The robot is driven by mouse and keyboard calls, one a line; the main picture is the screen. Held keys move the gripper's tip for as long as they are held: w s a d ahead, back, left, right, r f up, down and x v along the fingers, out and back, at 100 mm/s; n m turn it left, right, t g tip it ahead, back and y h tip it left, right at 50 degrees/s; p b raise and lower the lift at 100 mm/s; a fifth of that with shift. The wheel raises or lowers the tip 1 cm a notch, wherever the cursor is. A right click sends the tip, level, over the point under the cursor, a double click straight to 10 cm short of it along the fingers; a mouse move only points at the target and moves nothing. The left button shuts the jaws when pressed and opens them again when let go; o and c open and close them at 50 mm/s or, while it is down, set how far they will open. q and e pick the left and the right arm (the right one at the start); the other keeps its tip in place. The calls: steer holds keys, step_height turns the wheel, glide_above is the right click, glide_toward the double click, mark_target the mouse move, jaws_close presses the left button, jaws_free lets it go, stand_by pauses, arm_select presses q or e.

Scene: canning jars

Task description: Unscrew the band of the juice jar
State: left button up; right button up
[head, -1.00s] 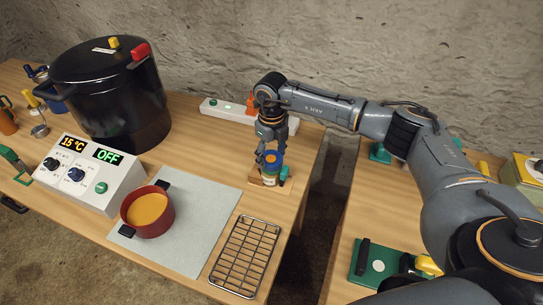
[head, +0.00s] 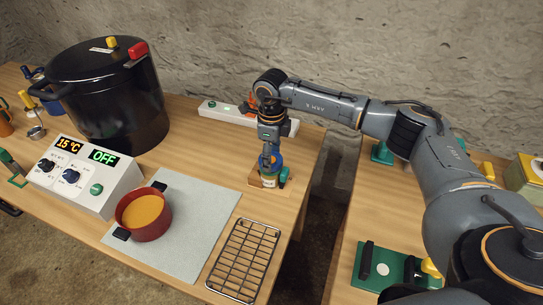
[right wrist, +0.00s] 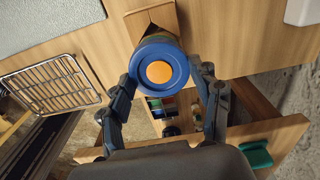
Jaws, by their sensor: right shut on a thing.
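My right gripper (head: 271,160) points straight down over the jar. Its fingers lie on both sides of the band and are shut on it. Most of the jar's body is hidden below the band in the wrist view. My left gripper is not in view.
A wire rack (head: 243,258), a grey mat (head: 205,205) with a red pot (head: 144,214), and a control box (head: 88,176) stand left of the jar. A large black canner (head: 105,100) and a white power strip (head: 228,113) are behind. A gap separates the right table.

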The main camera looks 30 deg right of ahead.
steer(key=n, duration=0.1)
steer(key=n+b, duration=0.1)
steer(key=shift+f+n, duration=0.3)
steer(key=shift+s+r+n, duration=0.1)
steer(key=shift+n, duration=0.4)
steer(key=shift+n+b, duration=0.65)
steer(key=shift+n, duration=0.25)
steer(key=shift+n+b, duration=0.35)
steer(key=shift+n, duration=1.05)
